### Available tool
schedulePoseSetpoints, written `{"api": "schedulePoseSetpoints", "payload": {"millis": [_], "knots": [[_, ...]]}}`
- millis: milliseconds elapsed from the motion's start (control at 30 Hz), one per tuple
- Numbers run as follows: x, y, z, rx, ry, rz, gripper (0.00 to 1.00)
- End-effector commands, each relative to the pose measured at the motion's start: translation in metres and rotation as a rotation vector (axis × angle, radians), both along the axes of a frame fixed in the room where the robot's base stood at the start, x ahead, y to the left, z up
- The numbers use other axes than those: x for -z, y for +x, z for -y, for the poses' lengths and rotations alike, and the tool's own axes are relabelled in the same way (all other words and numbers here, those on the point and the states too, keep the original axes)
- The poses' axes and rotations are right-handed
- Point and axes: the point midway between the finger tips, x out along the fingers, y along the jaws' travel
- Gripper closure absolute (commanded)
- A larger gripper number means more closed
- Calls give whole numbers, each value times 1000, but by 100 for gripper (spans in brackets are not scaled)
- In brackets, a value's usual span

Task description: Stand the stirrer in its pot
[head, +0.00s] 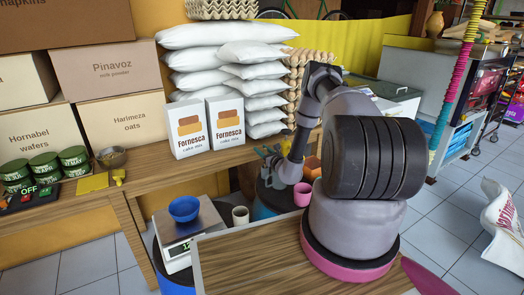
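My arm rises at the right of the head view, bends over and comes down near the middle. At its far end, small dark and bluish pieces (269,156) show in front of the wooden counter. They may be my gripper's fingers, but I cannot make out whether they are open or hold anything. I cannot pick out the stirrer for certain. A pink cup (302,194) stands beside the arm's far end. A beige cup (240,215) stands left of it, near the scale. I cannot tell which of these, if either, is the stirrer's pot.
A blue bowl (184,209) sits on a kitchen scale (177,252). A wooden board (250,265) lies in front. Two cake mix boxes (225,120), white sacks (215,35), green tins (45,166) and a metal bowl (111,157) stand on the counter (150,165). Floor (450,205) is open at right.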

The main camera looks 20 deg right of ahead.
Motion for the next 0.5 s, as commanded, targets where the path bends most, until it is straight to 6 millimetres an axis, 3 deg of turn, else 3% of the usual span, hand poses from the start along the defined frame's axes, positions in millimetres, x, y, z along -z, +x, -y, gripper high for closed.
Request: {"api": "schedulePoseSetpoints", "payload": {"millis": [267,500], "knots": [[-3,0,0,0,0,0,53],[-2,-37,8,1,1,-4,53]]}}
